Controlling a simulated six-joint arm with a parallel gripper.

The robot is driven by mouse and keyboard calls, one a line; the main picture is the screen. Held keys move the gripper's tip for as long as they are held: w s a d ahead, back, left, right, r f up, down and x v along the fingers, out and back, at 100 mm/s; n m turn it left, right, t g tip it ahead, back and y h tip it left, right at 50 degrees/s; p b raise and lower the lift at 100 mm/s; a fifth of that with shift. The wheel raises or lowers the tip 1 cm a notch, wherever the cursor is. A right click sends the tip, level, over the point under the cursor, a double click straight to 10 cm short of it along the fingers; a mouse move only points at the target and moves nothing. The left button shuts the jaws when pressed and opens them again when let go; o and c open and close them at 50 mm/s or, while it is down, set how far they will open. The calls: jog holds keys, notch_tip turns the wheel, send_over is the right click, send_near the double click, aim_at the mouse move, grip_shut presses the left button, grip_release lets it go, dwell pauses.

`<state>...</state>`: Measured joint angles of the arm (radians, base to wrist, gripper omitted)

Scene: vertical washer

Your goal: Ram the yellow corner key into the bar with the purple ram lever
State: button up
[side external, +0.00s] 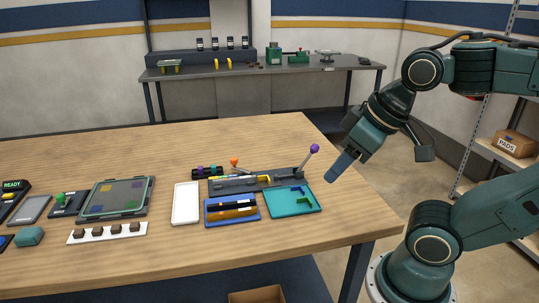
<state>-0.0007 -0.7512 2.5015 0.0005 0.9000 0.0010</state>
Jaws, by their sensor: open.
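The purple ram lever (313,149) has a round purple knob on a thin pale rod. It leans up and to the right from the right end of a dark grey fixture (240,186). A small yellow piece, which looks like the yellow corner key (264,179), lies at the middle of the fixture. A thin yellow strip shows further left on it. The bar is too small to tell apart from the fixture. My gripper (331,177) is open and empty, pointing down-left, to the right of the purple knob and apart from it. The gap between its fingers is hidden from this side.
An orange-knobbed lever (234,162) stands behind the fixture. In front are a blue tray (232,220) with dark and orange bars and a teal tray (282,211) with green pieces. A white tray (179,216) lies left. The table's right edge is close to my gripper.

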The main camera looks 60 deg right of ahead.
jog(key=shift+w, duration=0.1)
dwell(0.4)
jog(key=w+d+r+n+g, duration=0.1)
jog(key=w+d+r+n, duration=0.2)
jog(key=w, duration=0.6)
jog(key=n+g+y, duration=0.2)
jog(key=n+y, duration=0.2)
send_over(313, 149)
jog(key=s+d, duration=0.3)
jog(key=d, duration=0.2)
notch_tip(313, 149, down, 10)
jog(key=r, duration=0.1)
jog(key=shift+w+a+f, duration=0.15)
jog(key=shift+f, duration=0.1)
jog(key=shift+w+d+x, duration=0.1)
jog(key=shift+w+x, duration=0.05)
jog(key=shift+x, duration=3.3)
jog(key=shift+w+d+x, duration=0.15)
jog(key=shift+x, duration=3.3)
